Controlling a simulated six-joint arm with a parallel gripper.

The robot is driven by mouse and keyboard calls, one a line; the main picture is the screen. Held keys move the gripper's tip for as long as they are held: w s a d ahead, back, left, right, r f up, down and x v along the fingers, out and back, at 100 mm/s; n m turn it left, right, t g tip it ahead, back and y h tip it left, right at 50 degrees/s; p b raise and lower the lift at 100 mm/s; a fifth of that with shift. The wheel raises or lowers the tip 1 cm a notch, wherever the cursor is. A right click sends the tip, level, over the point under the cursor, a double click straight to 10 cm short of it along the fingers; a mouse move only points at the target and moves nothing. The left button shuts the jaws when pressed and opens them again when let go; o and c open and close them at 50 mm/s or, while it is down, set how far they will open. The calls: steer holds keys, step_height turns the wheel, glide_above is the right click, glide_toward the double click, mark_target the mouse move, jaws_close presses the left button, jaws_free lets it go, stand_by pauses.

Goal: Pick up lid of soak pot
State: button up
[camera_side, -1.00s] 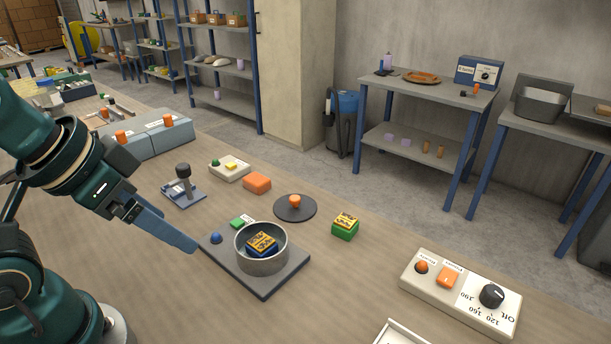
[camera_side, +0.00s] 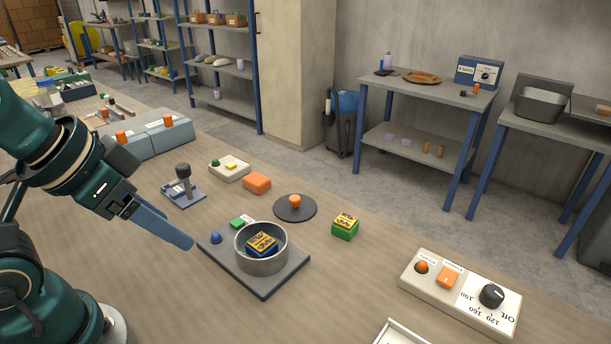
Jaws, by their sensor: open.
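The lid (camera_side: 282,211) is a dark flat disc with an orange knob (camera_side: 295,201), lying on the table behind the pot. The soak pot (camera_side: 262,262) is a round grey metal pot on a dark plate, open at the top. A block with a yellow-and-black top (camera_side: 263,241) sits inside it. My gripper (camera_side: 190,243) is left of the pot, above the table by the plate's left edge, apart from the lid. Only one blue-grey finger shows clearly, and nothing is seen held.
A green block with a yellow top (camera_side: 344,228) stands right of the lid. An orange block (camera_side: 257,183) lies behind it. A control box with a dial (camera_side: 461,292) is at front right. A small lever device (camera_side: 183,188) stands behind my gripper.

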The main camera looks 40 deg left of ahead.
steer(key=w+r+t, duration=0.2)
steer(key=w+r, duration=0.4)
steer(key=w, duration=0.2)
steer(key=g, duration=0.2)
glide_above(295, 197)
steer(key=s, duration=0.2)
step_height(295, 197, down, 11)
steer(key=shift+g, duration=0.5)
steer(key=f, duration=0.4)
steer(key=shift+s+d+f, duration=0.1)
steer(key=shift+s+f, duration=0.15)
steer(key=shift+f, duration=0.1)
steer(key=shift+x, duration=2.45)
jaws_close()
